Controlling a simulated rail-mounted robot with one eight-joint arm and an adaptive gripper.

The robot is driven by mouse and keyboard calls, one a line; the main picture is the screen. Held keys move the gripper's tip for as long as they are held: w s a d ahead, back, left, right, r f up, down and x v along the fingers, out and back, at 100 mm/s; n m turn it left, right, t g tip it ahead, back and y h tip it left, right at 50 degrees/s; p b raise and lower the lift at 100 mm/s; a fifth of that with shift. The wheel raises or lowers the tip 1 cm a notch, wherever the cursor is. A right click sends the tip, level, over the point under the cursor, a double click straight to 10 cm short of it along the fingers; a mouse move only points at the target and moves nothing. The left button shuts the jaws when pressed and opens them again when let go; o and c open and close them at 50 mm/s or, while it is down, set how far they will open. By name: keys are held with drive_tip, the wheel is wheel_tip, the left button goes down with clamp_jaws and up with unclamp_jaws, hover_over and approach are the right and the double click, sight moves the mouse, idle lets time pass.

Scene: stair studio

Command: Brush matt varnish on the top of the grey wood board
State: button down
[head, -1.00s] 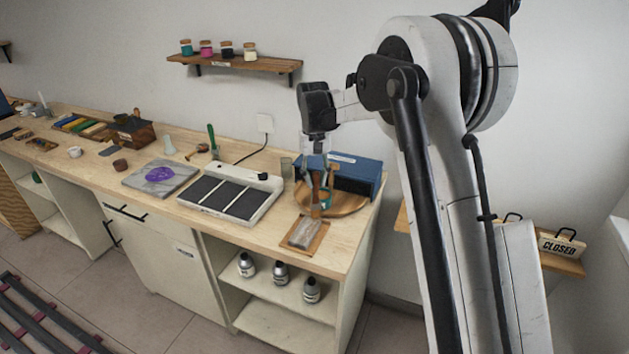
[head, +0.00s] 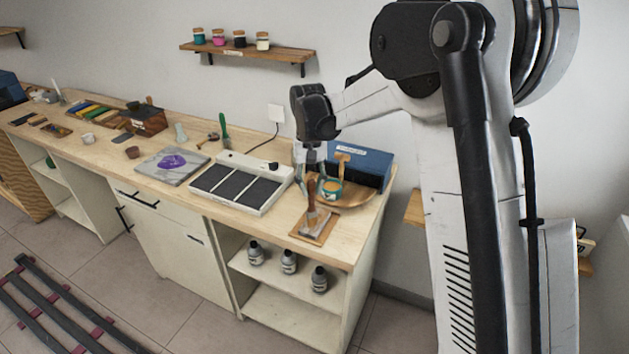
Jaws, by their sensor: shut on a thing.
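My gripper (head: 311,177) is over the right end of the workbench, its fingers closed on the brown handle of a brush (head: 312,196). The brush points down, its bristle end at the back part of the small grey wood board (head: 317,227). I cannot tell whether the bristles touch the wood. The board lies flat on an orange-brown base (head: 328,235) near the bench's front edge. Just behind stands a teal-rimmed pot (head: 331,189), with a light wooden handle (head: 342,166) rising by it; its contents are too small to make out.
A round wooden tray (head: 375,190) and a blue box (head: 367,166) stand behind the board. A white unit with dark panels (head: 262,207) lies to its left, then a grey slab with a purple patch (head: 150,166). Several grey bottles (head: 289,262) stand on the shelf below.

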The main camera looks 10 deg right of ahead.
drive_tip(key=shift+s+a, duration=0.3)
drive_tip(key=shift+a, duration=0.25)
drive_tip(key=shift+w+d+b, duration=0.25)
drive_tip(key=shift+w+b, duration=0.05)
drive_tip(key=shift+w, duration=0.45)
drive_tip(key=shift+w+d, duration=2.35)
drive_tip(key=shift+w, duration=1)
wheel_tip(320, 180, up, 8)
drive_tip(key=p, duration=0.2)
